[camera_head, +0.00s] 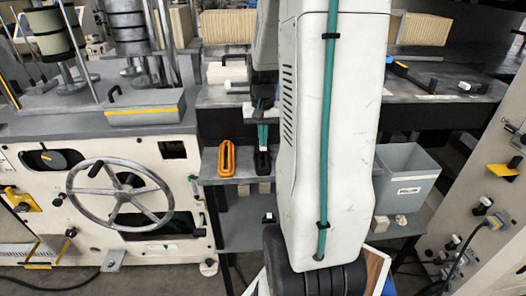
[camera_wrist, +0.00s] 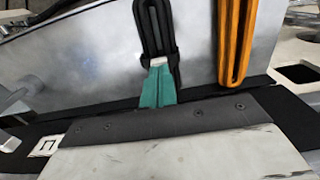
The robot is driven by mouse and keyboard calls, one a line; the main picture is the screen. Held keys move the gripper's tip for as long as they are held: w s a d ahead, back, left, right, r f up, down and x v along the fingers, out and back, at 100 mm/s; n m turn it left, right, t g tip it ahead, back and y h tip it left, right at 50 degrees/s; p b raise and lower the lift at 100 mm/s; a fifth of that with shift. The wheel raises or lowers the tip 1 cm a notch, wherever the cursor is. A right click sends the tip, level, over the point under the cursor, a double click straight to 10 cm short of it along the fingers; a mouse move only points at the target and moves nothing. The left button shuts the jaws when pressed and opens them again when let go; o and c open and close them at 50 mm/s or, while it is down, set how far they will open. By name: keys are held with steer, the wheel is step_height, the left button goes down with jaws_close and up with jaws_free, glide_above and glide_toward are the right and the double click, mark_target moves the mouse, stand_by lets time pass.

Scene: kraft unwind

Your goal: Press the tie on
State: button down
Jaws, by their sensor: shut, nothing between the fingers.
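My gripper (camera_wrist: 158,64) is shut and empty, its teal fingers together and their pale tips at the near end of a black looped piece (camera_wrist: 152,28). Whether the tips touch it I cannot tell. In the head view my gripper (camera_head: 263,146) points down at the black piece (camera_head: 262,162), which lies on a grey shelf (camera_head: 243,176). An orange loop (camera_head: 227,158) lies to its left there; in the wrist view the orange loop (camera_wrist: 235,40) is to the right. I cannot tell which piece, if either, is the tie.
A machine with a large handwheel (camera_head: 120,195) stands at the left. A grey bin (camera_head: 405,180) is right of my arm, and a slanted control panel (camera_head: 485,230) is at the far right. My arm hides the middle of the bench.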

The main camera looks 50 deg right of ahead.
mark_target(264, 158)
steer(key=shift+f, duration=0.35)
stand_by(0.7)
steer(key=shift+r, duration=3.55)
steer(key=s+a+r+n, duration=0.2)
steer(key=s+a+n, duration=0.1)
steer(key=a, duration=0.7)
steer(key=s+a+r+n+t, duration=0.1)
steer(key=s+a, duration=0.4)
steer(key=a, duration=0.5)
steer(key=s+a+r+n, duration=0.3)
steer(key=a+n, duration=0.3)
steer(key=a, duration=0.4)
steer(key=shift+s, duration=0.55)
